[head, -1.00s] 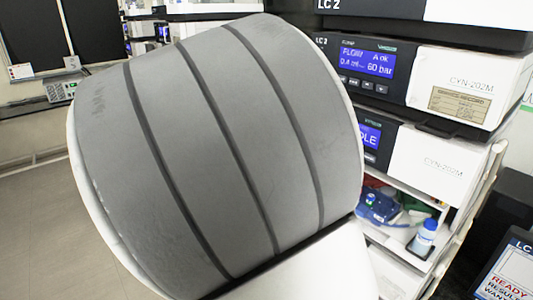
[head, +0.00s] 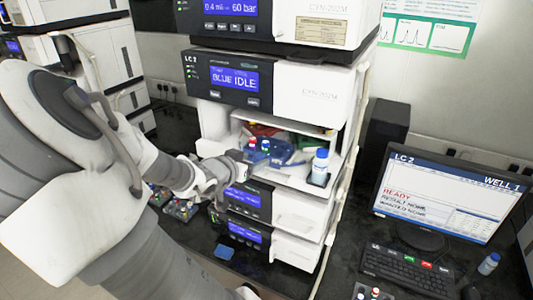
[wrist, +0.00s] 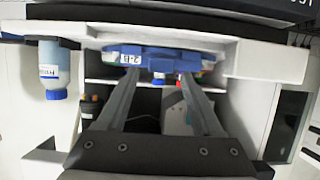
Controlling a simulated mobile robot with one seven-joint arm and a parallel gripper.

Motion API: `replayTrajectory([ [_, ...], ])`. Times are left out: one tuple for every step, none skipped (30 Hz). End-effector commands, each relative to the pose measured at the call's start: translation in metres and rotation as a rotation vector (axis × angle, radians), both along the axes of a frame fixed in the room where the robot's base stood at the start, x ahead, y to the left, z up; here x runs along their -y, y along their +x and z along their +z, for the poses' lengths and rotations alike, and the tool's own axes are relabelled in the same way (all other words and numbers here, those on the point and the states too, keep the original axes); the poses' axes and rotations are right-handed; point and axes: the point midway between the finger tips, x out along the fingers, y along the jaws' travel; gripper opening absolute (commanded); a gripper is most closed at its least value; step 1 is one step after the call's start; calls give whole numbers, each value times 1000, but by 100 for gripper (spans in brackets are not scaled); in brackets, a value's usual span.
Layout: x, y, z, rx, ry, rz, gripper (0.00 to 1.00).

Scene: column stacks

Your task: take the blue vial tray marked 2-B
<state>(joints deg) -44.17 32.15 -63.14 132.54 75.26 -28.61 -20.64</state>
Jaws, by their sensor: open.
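The blue vial tray (wrist: 180,53) with a white label reading 2-B shows at the top of the wrist view, which looks upside down. It sits in the open bay of the instrument stack and also shows in the head view (head: 283,152). Blue-capped and red-capped vials stand at it. My gripper (wrist: 157,76) is open, its fingertips pointing at the tray close to its edge. Nothing is held. I cannot tell whether the fingers touch the tray. In the head view my gripper (head: 236,165) reaches into the bay from the left and partly hides it.
A bottle with a blue cap (head: 320,165) stands at the bay's right front; the wrist view shows it at the left (wrist: 53,70). Instrument modules (head: 262,84) lie above and below the bay. A monitor (head: 445,195) and keyboard (head: 410,265) are on the right. A blue item (head: 224,252) lies on the bench.

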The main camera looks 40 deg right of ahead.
Motion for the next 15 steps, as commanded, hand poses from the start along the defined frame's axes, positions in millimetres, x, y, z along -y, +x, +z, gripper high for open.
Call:
replayTrajectory([
  [7,3,-6,-1,-2,-4,68],
  [10,4,-7,0,-1,-3,68],
  [14,6,-9,1,-1,-3,68],
  [16,7,-10,1,0,-4,68],
  [18,8,-11,1,0,-1,68],
  [20,9,-11,0,1,0,68],
  [21,10,-12,0,1,0,68],
  [22,10,-12,1,2,-1,68],
  [23,11,-12,2,2,0,68],
  [23,11,-12,2,2,0,68],
  [23,11,-12,1,3,0,68],
  [23,11,-11,1,2,1,68],
  [23,11,-11,1,2,1,68],
  [23,11,-11,1,2,1,68],
  [23,11,-11,1,2,1,68],
])
